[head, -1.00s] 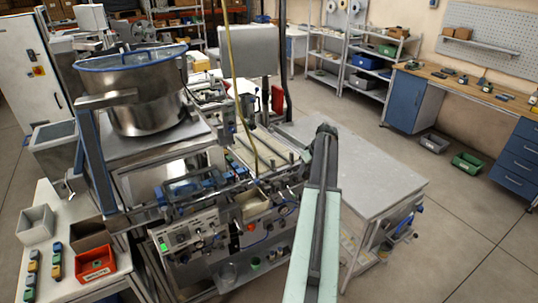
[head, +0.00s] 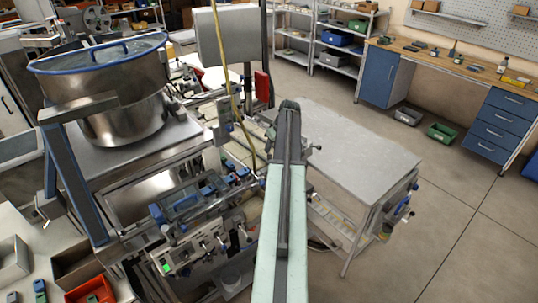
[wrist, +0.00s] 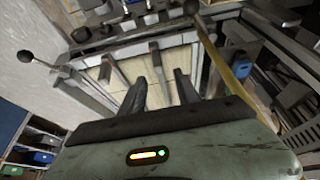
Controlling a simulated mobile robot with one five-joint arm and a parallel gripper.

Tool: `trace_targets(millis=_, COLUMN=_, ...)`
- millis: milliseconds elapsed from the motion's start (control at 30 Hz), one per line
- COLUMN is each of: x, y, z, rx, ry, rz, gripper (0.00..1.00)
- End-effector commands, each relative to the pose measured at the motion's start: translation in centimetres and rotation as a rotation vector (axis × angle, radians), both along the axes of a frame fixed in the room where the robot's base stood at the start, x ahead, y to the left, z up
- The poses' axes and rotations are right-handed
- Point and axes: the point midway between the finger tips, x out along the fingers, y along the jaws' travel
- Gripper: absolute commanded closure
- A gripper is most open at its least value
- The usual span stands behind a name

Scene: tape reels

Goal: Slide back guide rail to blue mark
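My gripper (wrist: 160,84) is in the wrist view, its two dark fingers apart with nothing between them. It hangs over a pale slatted conveyor bed (wrist: 116,84). A metal rail (wrist: 150,37) crosses the far end of that bed, beyond the fingertips and apart from them. I cannot tell whether it is the back guide rail. Rods with black knobs stand near it, one knob (wrist: 25,56) at left and one knob (wrist: 191,7) at top. I cannot make out a blue mark. In the head view my arm covers part of the conveyor, and my fingers are hidden.
A steel bowl feeder (head: 110,95) stands left of the conveyor machine. A yellow hose (head: 233,85) hangs over the machine and crosses the wrist view at right. A grey table (head: 350,140) stands right of my arm.

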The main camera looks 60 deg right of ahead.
Motion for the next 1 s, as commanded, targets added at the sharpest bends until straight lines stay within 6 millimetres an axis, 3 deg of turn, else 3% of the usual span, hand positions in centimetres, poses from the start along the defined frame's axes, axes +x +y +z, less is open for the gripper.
trace_targets(millis=333, x=1.7, y=-1.1, z=-6.1, rx=0.0, ry=0.0, rz=-0.005, gripper=0.62)
trace_targets(millis=667, x=2.1, y=-1.2, z=-6.5, rx=0.0, ry=0.0, rz=-0.007, gripper=0.62)
trace_targets(millis=700, x=2.1, y=-1.2, z=-6.5, rx=0.0, ry=0.0, rz=-0.007, gripper=0.65)
trace_targets(millis=833, x=2.1, y=-1.2, z=-6.5, rx=0.0, ry=0.0, rz=-0.007, gripper=1.0)
trace_targets(millis=1000, x=2.1, y=-1.2, z=-6.5, rx=0.0, ry=0.0, rz=-0.008, gripper=1.0)
